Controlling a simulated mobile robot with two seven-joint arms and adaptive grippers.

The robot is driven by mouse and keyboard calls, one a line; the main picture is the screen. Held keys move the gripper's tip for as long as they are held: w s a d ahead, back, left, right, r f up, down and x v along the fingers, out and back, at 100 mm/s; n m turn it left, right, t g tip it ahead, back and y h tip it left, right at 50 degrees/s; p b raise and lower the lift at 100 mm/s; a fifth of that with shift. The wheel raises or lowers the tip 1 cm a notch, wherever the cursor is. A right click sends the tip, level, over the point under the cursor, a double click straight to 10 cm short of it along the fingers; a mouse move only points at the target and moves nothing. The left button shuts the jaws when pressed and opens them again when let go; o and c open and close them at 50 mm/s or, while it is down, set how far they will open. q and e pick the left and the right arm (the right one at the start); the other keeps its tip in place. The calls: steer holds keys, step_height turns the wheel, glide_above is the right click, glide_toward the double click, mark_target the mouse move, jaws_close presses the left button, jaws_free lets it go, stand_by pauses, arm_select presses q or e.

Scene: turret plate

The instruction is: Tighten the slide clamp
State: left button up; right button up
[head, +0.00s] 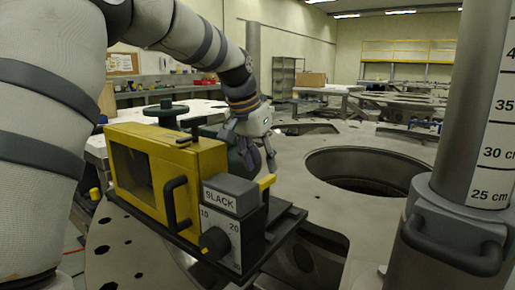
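A yellow box-shaped unit (205,165) with a clear side window and a black handle stands on a dark slide base (284,228) at centre left. On its front is a grey block marked "SLACK" (219,202) above a pale scale plate with numbers (232,232). A black round knob (214,243) sits low beside the scale. A short yellow lever (266,182) sticks up at the block's right. I cannot tell which of these is the slide clamp. My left gripper (262,150) is behind the unit, pointing down, partly hidden; its finger opening is unclear. My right gripper is out of view.
A large metal plate (310,150) with a big round hole (368,170) lies to the right. A thick grey column (470,110) with a centimetre scale and a dark handle (455,250) stands at the right edge.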

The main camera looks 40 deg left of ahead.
arm_select(q)
steer(key=v, duration=0.7)
steer(key=shift+r, duration=0.15)
steer(key=shift+s, duration=0.15)
